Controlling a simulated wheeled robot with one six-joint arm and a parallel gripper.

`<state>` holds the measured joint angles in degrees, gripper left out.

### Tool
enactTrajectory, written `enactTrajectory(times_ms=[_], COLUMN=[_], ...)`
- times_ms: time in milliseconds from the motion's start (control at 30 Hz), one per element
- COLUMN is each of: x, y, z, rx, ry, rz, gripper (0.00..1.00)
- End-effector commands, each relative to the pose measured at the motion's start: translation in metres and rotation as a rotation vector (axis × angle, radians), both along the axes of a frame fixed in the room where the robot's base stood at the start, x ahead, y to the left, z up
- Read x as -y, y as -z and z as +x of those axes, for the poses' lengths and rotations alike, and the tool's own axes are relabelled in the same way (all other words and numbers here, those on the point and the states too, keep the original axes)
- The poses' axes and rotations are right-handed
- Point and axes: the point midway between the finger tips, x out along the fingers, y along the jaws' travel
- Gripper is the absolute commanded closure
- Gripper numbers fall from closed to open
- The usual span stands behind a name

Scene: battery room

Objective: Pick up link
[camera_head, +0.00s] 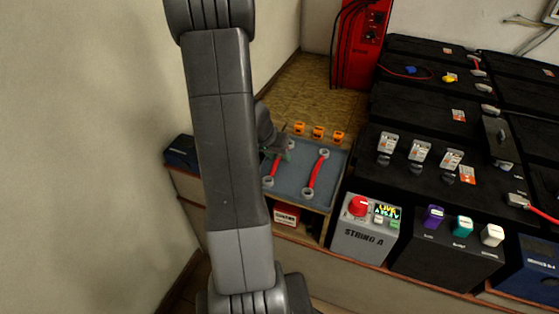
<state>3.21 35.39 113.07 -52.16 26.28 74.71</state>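Two red links with grey ring ends lie on a grey-blue tray (291,191) on the bench. The left link (276,168) is close by my gripper and partly hidden by it. The right link (316,172) lies in full view, clear of the gripper. My gripper (286,154) is at the tray's back left, over or beside the upper end of the left link. It is small, dark and partly behind my arm. I cannot tell whether its fingers are open or touch the link.
Several orange clips (318,132) stand behind the tray. A grey box marked String A (364,239), with a red knob, stands right of it. Black batteries (420,115) with terminals and cables fill the right. A red cabinet (360,45) stands behind. A wall (80,150) is at left.

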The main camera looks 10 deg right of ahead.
Motion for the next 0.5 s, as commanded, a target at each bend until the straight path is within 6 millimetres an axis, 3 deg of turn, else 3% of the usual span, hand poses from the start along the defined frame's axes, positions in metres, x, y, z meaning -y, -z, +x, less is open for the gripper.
enactTrajectory(times_ms=[267, 467, 500], x=[0.0014, 0.0013, 0.0013], y=[0.0031, 0.003, 0.0029], z=[0.0008, 0.0009, 0.0009], rx=[0.0, 0.0, 0.0], ry=[0.0, 0.0, 0.0], rz=[0.0, 0.0, 0.0], gripper=[0.61, 0.98, 1.0])
